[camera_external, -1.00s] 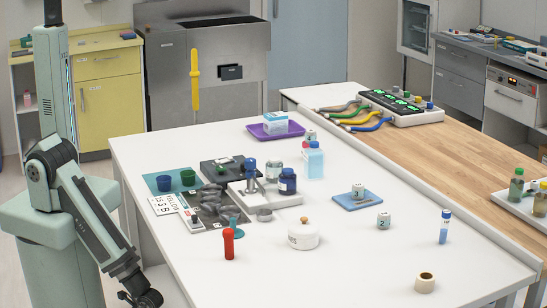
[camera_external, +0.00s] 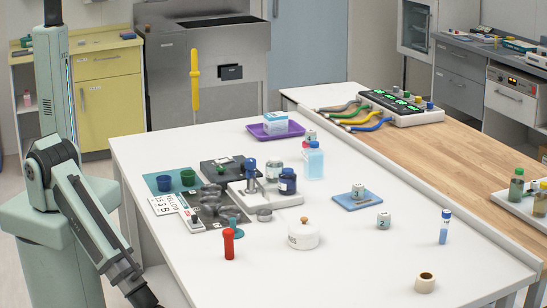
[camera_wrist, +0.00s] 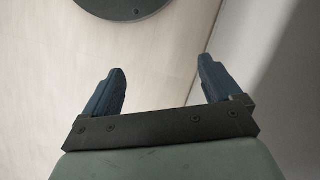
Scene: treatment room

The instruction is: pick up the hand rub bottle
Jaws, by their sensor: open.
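A clear bottle with light blue liquid and a blue cap (camera_external: 313,162), which looks like the hand rub bottle, stands upright toward the back of the white table (camera_external: 370,255). A dark blue bottle (camera_external: 288,182) stands in front of it to the left. My gripper (camera_wrist: 162,72) shows in the wrist view with its two blue fingers wide apart and nothing between them. It is far from the bottle: my arm hangs at the left of the table, and the gripper is below the external view's lower edge. The wrist view does not show the bottle.
A purple tray (camera_external: 258,137) with a box is behind the bottle. A white lidded pot (camera_external: 303,237), a red object (camera_external: 229,243) and a blue-capped tube (camera_external: 445,228) stand nearer the front. The table's front middle is mostly clear.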

